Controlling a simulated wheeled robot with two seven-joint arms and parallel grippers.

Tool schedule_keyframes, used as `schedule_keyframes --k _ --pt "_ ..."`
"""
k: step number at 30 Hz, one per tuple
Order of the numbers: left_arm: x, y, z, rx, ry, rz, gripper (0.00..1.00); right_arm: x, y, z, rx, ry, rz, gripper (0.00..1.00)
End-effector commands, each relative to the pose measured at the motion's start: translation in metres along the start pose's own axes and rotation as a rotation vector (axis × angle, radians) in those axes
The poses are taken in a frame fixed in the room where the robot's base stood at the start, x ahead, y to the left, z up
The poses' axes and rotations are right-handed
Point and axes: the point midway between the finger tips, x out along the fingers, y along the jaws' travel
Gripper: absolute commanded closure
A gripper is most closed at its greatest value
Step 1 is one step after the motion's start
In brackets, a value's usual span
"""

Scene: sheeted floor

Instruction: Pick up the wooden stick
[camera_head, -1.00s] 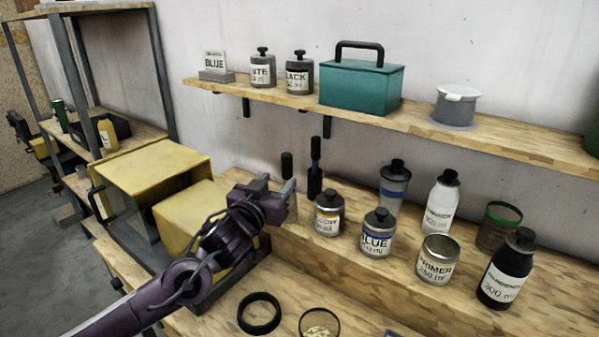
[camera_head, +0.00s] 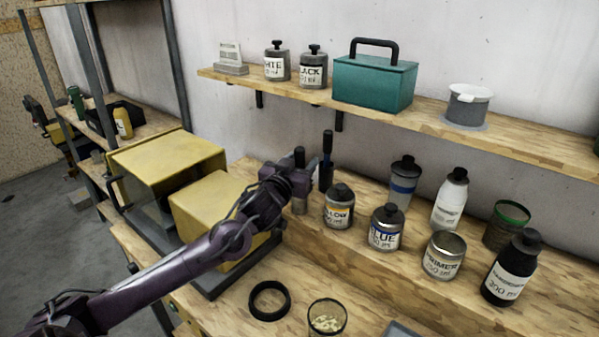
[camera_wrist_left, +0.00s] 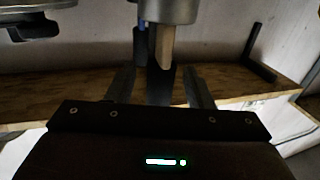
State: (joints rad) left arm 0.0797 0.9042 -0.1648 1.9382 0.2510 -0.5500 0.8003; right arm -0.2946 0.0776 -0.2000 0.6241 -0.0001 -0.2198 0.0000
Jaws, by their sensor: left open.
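In the left wrist view, where the scene hangs upside down, a pale wooden stick (camera_wrist_left: 163,47) projects from a grey metal can (camera_wrist_left: 167,11). A dark handle and a blue-marked tool stand beside it. My left gripper (camera_wrist_left: 159,76) is open, its two fingers pointing toward the stick, with the dark handle seen between them. No contact with the stick is visible. In the head view my left gripper (camera_head: 292,182) is at the back of the workbench, in front of the metal can (camera_head: 300,206), and the stick is hidden there. My right gripper is not in view.
A yellow jar (camera_head: 339,207) and a blue jar (camera_head: 386,227) stand close to the right. The upper shelf (camera_head: 428,116) overhangs the back. A black ring (camera_head: 269,300) and a glass (camera_head: 327,317) are in front.

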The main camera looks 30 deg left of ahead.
Motion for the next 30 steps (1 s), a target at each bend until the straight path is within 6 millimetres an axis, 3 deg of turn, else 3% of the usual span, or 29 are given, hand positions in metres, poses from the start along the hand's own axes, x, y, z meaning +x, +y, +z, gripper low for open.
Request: schedule_keyframes --k 2,12,23,30 --pt "0.0 0.0 0.0 0.0 0.0 0.0 0.54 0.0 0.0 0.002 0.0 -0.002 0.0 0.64" --pt "0.0 0.0 0.0 0.0 0.0 0.0 0.99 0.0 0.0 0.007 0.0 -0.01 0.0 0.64" --pt "0.0 0.0 -0.005 -0.001 0.002 -0.001 1.0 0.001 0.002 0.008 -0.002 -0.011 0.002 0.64" --pt "-0.001 0.0 -0.032 -0.001 0.005 0.0 1.0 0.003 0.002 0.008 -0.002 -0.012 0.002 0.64"
